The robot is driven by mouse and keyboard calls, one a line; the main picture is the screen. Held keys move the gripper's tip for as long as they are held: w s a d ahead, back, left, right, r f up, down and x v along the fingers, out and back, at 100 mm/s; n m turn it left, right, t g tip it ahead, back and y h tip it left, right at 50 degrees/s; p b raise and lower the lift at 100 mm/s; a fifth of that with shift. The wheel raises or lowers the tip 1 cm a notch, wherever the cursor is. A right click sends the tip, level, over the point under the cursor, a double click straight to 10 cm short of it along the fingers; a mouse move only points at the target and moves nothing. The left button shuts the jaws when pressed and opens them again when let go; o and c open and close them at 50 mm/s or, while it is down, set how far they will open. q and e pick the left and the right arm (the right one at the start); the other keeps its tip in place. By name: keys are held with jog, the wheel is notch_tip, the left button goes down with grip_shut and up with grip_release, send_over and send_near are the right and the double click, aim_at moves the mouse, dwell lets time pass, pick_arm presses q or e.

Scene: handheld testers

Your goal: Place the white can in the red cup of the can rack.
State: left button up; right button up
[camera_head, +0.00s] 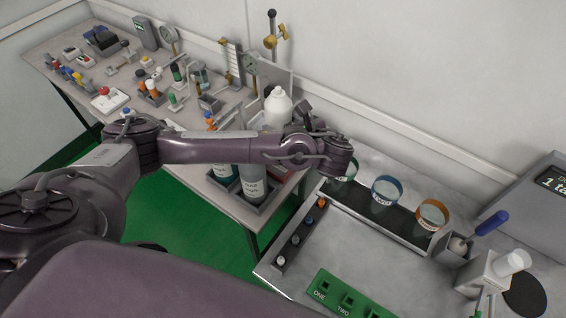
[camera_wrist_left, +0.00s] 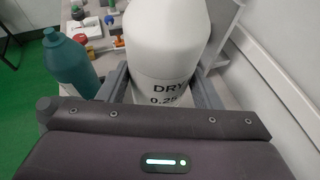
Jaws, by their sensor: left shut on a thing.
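The white can (camera_head: 278,104) has a rounded top and dark "DRY" lettering, which reads in the left wrist view (camera_wrist_left: 165,75). My left gripper (camera_wrist_left: 161,88) is shut on it, one finger on each side. In the head view my forearm hides the can's lower part, so I cannot tell how high its base is. The can rack stands at the bench end below my forearm. It holds a teal can (camera_head: 223,175) and a grey can (camera_head: 252,184). A red part (camera_head: 281,170), apparently the red cup, shows beside the grey can, partly hidden by my arm. My right gripper is out of view.
Gauges, buttons and small fittings crowd the left bench behind the can. A wall runs close behind. On the right bench are a blue ring (camera_head: 386,190), an orange ring (camera_head: 432,214), a green socket board (camera_head: 345,300) and a blue-handled tool (camera_head: 491,223).

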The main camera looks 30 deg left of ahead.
pick_arm(q)
notch_tip(320, 180, down, 6)
jog(key=b, duration=0.4)
jog(key=shift+r, duration=0.1)
jog(key=shift+f, duration=2.4)
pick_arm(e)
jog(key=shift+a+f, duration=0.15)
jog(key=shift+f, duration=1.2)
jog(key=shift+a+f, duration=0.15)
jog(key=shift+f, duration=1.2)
pick_arm(q)
jog(key=o, duration=1.2)
jog(key=p+v, duration=1.2)
jog(key=p, duration=0.1)
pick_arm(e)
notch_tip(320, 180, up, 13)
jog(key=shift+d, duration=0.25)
